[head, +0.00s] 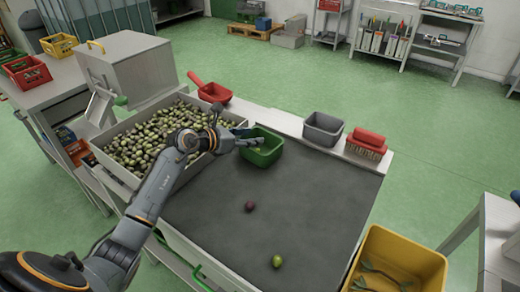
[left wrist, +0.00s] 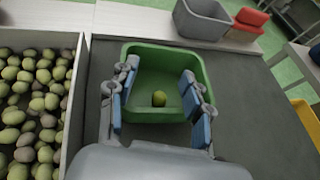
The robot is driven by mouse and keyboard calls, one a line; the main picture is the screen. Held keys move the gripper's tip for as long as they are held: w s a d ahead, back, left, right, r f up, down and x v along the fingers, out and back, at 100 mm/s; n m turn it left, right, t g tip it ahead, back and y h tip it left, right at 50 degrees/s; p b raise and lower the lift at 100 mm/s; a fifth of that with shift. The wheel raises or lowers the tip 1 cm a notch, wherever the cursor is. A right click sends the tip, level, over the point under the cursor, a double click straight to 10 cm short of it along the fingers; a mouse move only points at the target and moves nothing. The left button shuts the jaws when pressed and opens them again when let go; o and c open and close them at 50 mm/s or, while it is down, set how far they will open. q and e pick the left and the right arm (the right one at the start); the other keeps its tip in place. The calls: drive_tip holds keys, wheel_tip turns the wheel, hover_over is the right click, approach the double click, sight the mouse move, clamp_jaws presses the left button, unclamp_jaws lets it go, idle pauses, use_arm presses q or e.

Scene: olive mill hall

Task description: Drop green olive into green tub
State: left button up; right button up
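The green tub (head: 270,155) stands at the back of the dark table mat, and it also shows in the left wrist view (left wrist: 165,53). Another green olive (head: 277,261) lies on the mat near the front, and a dark purple olive (head: 249,206) lies mid-mat. My right gripper is not in view.
A grey tub (head: 323,130) and a red brush (head: 366,143) stand right of the green tub. A red scoop (head: 214,93) lies behind. A bin full of olives (head: 150,140) is at left. A yellow crate (head: 405,252) stands at front right.

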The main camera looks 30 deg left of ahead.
use_arm(q)
drive_tip(key=shift+s, duration=0.1)
drive_tip(key=v, duration=1.2)
